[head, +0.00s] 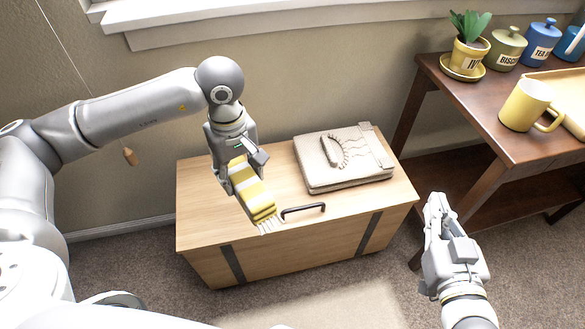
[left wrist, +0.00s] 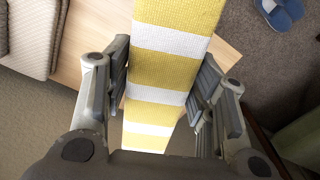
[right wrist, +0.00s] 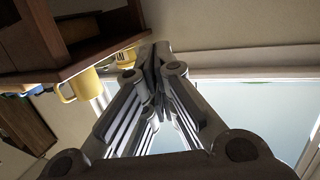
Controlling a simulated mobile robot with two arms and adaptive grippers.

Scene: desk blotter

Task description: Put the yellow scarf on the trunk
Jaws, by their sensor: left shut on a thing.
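The yellow scarf (head: 252,188) has white stripes and a white fringe at its lower end. My left gripper (head: 236,165) is shut on it, and the scarf runs down from the fingers in front of the trunk's lid. In the left wrist view the scarf (left wrist: 172,70) passes between the two fingers of the left gripper (left wrist: 160,85). The trunk (head: 200,205) is a light wooden box with dark straps and a dark handle. Whether the scarf touches the lid cannot be told. My right gripper (head: 437,208) is shut and empty, right of the trunk.
A folded beige knitted item (head: 340,160) lies on the right part of the trunk lid. A dark wooden table (head: 480,120) at the right bears a yellow mug (head: 525,105), a potted plant (head: 469,55) and canisters. The lid's left part is bare.

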